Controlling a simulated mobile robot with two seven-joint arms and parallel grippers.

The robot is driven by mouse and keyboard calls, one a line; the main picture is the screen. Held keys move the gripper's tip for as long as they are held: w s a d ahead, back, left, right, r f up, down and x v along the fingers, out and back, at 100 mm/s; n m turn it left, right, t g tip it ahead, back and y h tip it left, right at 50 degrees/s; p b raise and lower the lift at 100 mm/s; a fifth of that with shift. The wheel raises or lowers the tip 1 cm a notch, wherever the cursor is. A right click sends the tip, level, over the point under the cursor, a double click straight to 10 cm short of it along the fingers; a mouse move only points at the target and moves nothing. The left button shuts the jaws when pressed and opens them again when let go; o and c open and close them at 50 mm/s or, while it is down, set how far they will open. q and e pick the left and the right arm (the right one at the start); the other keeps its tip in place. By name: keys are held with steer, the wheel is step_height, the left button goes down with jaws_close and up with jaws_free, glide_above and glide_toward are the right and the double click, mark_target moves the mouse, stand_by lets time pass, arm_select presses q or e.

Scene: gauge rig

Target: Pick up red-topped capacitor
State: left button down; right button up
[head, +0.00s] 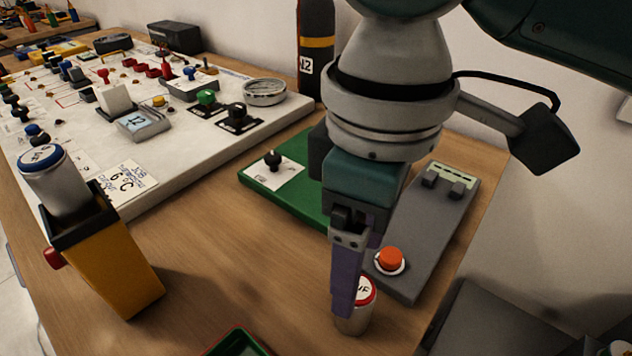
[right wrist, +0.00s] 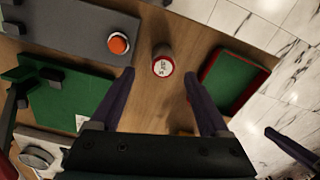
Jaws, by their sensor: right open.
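The red-topped capacitor (head: 356,323) stands upright on the wooden table near its front, a silver can with a red-rimmed white top. It also shows in the right wrist view (right wrist: 163,64), midway between the fingertips and slightly beyond them in the picture. My right gripper (head: 345,308) points down at it and hides its left side in the head view. In the right wrist view my right gripper (right wrist: 160,76) is open, with wood showing between each finger and the can. A dark finger, apparently of my left gripper (right wrist: 290,146), shows at the right wrist view's right edge; its opening is unclear.
A grey box with an orange button (head: 390,260) stands close behind the capacitor. A green tray with a red rim (head: 238,345) lies at the front. A blue-topped can (head: 55,180) sits in a yellow holder (head: 120,265) at left. Bare table lies between.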

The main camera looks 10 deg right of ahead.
steer(key=f, duration=0.4)
steer(key=f+b, duration=0.1)
steer(key=f, duration=0.1)
steer(key=shift+s+f, duration=0.3)
steer(key=shift+f, duration=0.05)
jaws_close()
stand_by(0.3)
